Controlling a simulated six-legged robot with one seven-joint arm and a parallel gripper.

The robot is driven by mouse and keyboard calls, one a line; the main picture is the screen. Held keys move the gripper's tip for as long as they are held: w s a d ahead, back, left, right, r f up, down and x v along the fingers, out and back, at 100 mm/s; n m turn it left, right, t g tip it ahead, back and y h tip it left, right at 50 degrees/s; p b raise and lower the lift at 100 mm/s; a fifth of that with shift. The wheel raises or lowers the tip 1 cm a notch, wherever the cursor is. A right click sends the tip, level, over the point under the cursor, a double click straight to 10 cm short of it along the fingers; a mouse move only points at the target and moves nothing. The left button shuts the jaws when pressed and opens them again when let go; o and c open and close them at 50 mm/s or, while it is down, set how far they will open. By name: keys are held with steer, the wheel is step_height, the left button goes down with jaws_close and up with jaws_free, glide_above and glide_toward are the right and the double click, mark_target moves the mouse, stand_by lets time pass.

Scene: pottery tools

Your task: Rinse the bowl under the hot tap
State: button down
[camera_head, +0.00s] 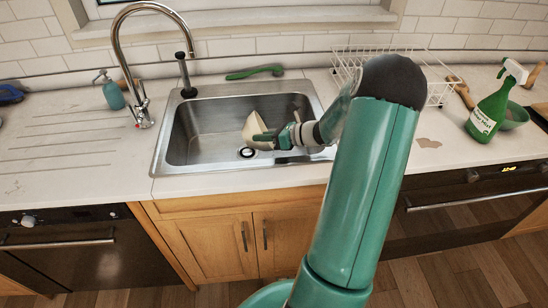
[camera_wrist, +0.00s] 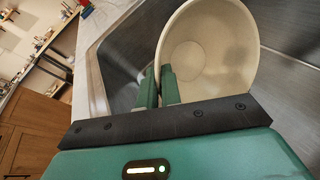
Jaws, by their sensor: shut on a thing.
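A cream bowl (camera_head: 253,128) is held tilted on its side inside the metal sink (camera_head: 168,141). My gripper (camera_head: 264,137) is shut on the bowl's rim. In the wrist view, the two green fingers of my gripper (camera_wrist: 159,88) pinch the bowl wall, and the bowl (camera_wrist: 215,50) opens toward the camera and looks empty. The chrome tap (camera_head: 118,45) arches up at the sink's back left, with a red mark near its base. Its spout end is above and to the left of the bowl. No running water shows.
A drain (camera_head: 247,152) lies below the bowl. A black-topped sprayer (camera_head: 184,70) stands behind the sink's left corner, near a blue soap bottle (camera_head: 111,92). A wire rack (camera_head: 437,88) and green spray bottle (camera_head: 488,112) stand at right. The sink's left half is free.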

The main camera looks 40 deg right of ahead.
steer(key=shift+s+d+r, duration=0.1)
steer(key=shift+s+d, duration=0.05)
steer(key=shift+d, duration=0.05)
steer(key=shift+s+d+r, duration=0.1)
steer(key=shift+d, duration=0.1)
steer(key=shift+t, duration=0.3)
steer(key=shift+d, duration=0.2)
steer(key=shift+s+d+r+m+t+y+p, duration=0.35)
steer(key=shift+s+d+r+m+y, duration=0.1)
steer(key=shift+d+r+y, duration=0.3)
steer(key=shift+d+r, duration=0.15)
